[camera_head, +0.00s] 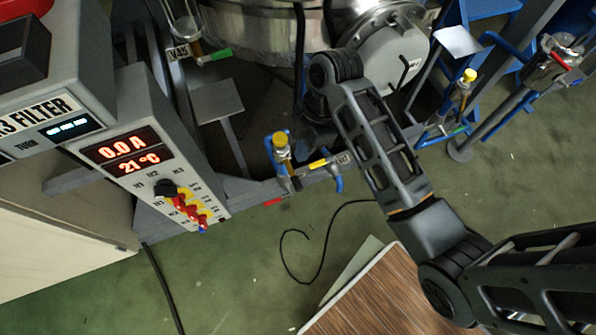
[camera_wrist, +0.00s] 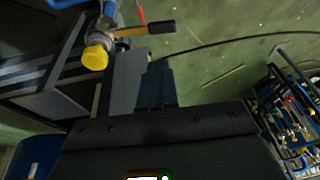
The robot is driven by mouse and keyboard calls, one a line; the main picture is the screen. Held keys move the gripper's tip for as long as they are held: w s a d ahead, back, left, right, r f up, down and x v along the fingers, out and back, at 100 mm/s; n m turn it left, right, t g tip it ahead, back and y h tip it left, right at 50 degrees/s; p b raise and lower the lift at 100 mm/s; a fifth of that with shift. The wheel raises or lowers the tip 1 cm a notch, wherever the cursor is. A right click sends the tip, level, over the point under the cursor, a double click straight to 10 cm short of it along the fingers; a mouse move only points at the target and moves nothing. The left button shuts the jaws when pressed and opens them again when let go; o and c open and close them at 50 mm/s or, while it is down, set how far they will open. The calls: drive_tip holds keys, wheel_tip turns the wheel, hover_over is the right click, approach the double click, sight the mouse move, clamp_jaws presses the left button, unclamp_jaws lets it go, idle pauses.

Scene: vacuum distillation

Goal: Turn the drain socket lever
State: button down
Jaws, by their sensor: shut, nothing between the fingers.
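A pipe fitting with a yellow cap (camera_head: 281,140) and blue hoses stands in the middle of the head view. A lever with a yellow part (camera_head: 318,164) sticks out to its right, and a red lever end (camera_head: 273,201) shows lower left. In the wrist view the yellow cap (camera_wrist: 95,57) is at the upper left, with a yellow and black lever handle (camera_wrist: 150,28) and a red piece (camera_wrist: 141,13) beside it. My gripper (camera_wrist: 158,68) is shut and empty, just below the lever handle in that picture. Contact cannot be told. My arm hides part of the fitting's surroundings.
A metal vessel (camera_head: 255,32) stands behind the fitting. A grey control box (camera_head: 120,175) with a red display is at left. A wooden-topped surface (camera_head: 365,300) is at the bottom. A black cable (camera_head: 325,240) lies on the green floor. Another yellow-capped fitting (camera_head: 469,76) is at right.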

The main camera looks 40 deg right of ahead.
sight(295, 183)
drive_tip(key=x, duration=0.6)
drive_tip(key=d+x, duration=0.1)
drive_tip(key=x, duration=0.2)
drive_tip(key=shift+s+a+f, duration=0.1)
drive_tip(key=shift+s+f, duration=0.3)
drive_tip(key=shift+f, duration=0.15)
